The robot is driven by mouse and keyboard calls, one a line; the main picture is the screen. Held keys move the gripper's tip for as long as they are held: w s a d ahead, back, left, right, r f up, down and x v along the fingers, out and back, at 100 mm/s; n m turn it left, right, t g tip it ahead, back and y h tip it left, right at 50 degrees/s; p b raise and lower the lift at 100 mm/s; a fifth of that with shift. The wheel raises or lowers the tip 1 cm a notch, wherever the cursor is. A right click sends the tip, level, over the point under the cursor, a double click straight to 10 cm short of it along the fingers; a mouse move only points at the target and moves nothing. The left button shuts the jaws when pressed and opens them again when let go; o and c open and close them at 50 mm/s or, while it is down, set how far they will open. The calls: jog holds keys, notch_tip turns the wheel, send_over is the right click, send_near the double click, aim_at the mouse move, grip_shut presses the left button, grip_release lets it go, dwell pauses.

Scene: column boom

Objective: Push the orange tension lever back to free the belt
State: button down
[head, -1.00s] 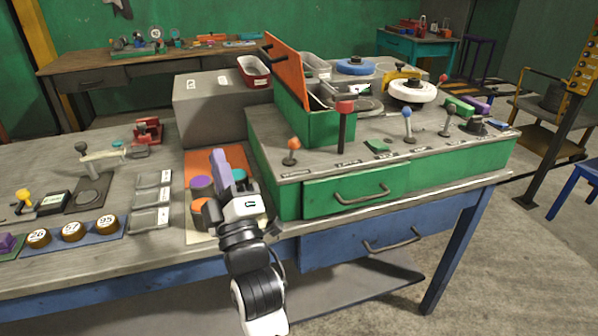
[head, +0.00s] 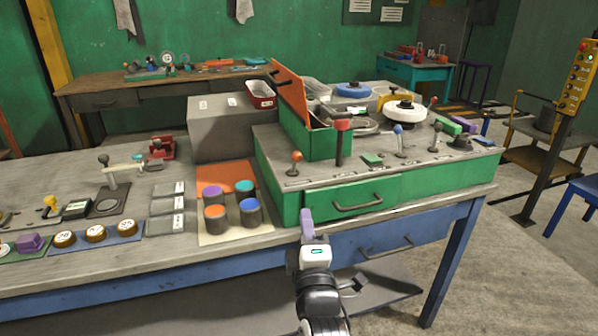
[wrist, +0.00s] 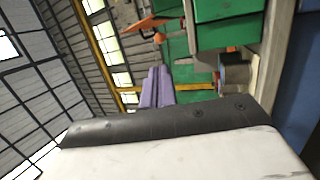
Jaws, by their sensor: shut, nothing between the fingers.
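A small lever with an orange knob (head: 296,157) stands at the left front of the green machine's grey top. It stands roughly upright beside the open green box. The orange knob also shows at the top of the wrist view (wrist: 159,38). My gripper (head: 306,216), with purple fingers, is shut and empty. It is in front of the bench's front edge, below and slightly right of the orange lever and apart from it. Its fingers also show in the wrist view (wrist: 157,86). I cannot make out the belt clearly.
Levers with red (head: 342,125), blue (head: 398,128) and grey (head: 437,126) knobs stand to the right of the orange one. The green box's raised orange lid (head: 290,92) stands behind. Several coloured cylinders stand on a mat (head: 232,177) to the left.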

send_near(297, 160)
jog(key=x, duration=0.6)
jog(key=shift+w, duration=0.45)
jog(key=shift+r+p, duration=0.15)
jog(key=shift+p, duration=0.3)
